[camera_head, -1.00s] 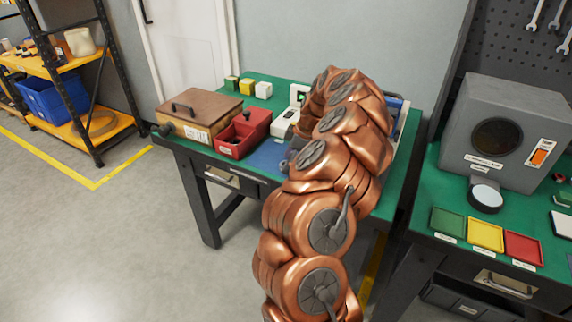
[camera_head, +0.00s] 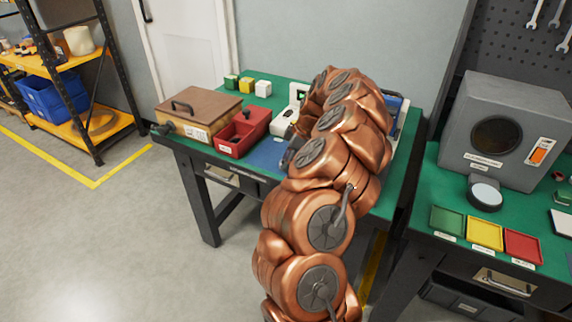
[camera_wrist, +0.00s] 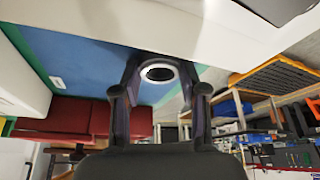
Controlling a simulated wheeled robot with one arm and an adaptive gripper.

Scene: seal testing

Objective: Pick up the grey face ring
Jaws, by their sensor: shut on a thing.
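In the wrist view my gripper (camera_wrist: 160,76) is shut on the grey face ring (camera_wrist: 158,65), a small pale ring with a dark centre held between the two fingertips. The blue mat (camera_wrist: 85,62) shows behind the ring, and I cannot tell exactly how far above it the ring is. In the head view my copper-coloured arm reaches over the green table and hides most of the work area. The ring cannot be made out there.
A red bin (camera_head: 241,134) and a wooden lidded box (camera_head: 200,110) stand left of my arm. A white device (camera_head: 285,121) and small blocks (camera_head: 247,86) are behind. At right, another table holds a grey machine (camera_head: 515,100) and green, yellow and red trays (camera_head: 485,234).

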